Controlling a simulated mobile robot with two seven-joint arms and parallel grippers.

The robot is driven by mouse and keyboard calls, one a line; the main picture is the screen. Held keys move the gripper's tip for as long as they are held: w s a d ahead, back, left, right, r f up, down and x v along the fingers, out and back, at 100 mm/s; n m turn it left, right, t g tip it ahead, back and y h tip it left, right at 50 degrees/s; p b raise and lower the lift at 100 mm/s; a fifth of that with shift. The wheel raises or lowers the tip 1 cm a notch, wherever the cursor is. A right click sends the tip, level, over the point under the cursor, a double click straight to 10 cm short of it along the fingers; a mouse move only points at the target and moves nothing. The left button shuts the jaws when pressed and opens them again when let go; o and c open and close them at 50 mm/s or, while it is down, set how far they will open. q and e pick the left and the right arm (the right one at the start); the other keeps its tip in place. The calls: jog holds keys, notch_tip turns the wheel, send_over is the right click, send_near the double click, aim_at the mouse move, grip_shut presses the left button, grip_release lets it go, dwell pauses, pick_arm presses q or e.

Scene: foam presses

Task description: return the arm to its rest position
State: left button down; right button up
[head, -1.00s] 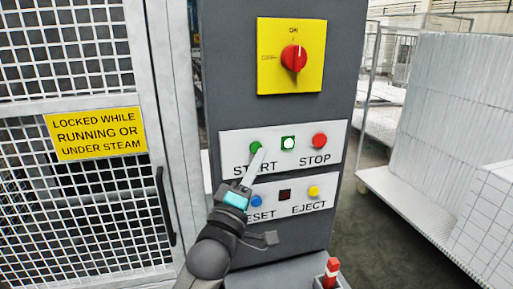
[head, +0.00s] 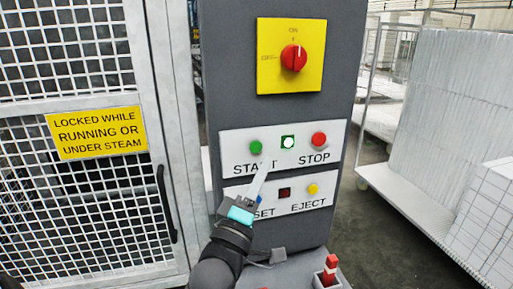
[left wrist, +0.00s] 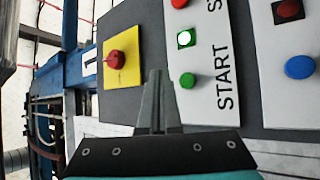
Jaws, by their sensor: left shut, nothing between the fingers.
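My left gripper (head: 264,166) is shut and empty in front of the control panel, its tip just below the green START button (head: 256,147) in the head view. The left wrist view shows the shut fingers (left wrist: 157,80) to the left of the START button (left wrist: 187,80), apart from it in the picture. The white indicator (head: 288,143) in its green frame is lit, also in the left wrist view (left wrist: 186,39). The red STOP button (head: 319,139) is to its right. The gripper partly hides the blue RESET button and its label. My right gripper is not in view.
A red rotary switch (head: 293,58) on a yellow plate points to ON. A yellow EJECT button (head: 313,189) is on the lower plate. A mesh gate (head: 70,220) with a warning sign (head: 96,133) stands left. A red-and-white object (head: 330,268) stands below. A cart (head: 430,215) with white stacks stands right.

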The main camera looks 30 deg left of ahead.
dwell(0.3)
pick_arm(q)
jog(key=s+d+f+m+g+h, duration=0.1)
jog(key=s+d+f+m+g, duration=0.15)
jog(key=f, duration=0.35)
jog(key=s+d+f+m+g+h, duration=0.1)
jog(key=d+f+m+g, duration=0.1)
jog(key=f+m+g, duration=0.35)
jog(key=s+d+f+m+g+h, duration=0.1)
jog(key=d+f+m+g, duration=0.1)
jog(key=f, duration=0.5)
jog(key=s+d+f+m+g+h, duration=0.1)
jog(key=s+d+f+m+g, duration=0.1)
jog(key=s+f+m+g, duration=0.45)
jog(key=s+d+f+m+g, duration=0.15)
jog(key=s+f, duration=0.25)
jog(key=s, duration=0.6)
notch_tip(320, 180, down, 31)
jog(key=s+g+b, duration=0.2)
jog(key=b, duration=0.7)
jog(key=s+a+f+b, duration=0.1)
jog(key=s+f+b, duration=0.3)
jog(key=s+f, duration=0.4)
jog(key=s+a+f+g+b, duration=0.1)
jog(key=s+f+b, duration=0.4)
jog(key=f, duration=1)
jog(key=s, duration=0.3)
jog(key=shift+f+m+g, duration=0.25)
jog(key=shift+m+g, duration=0.05)
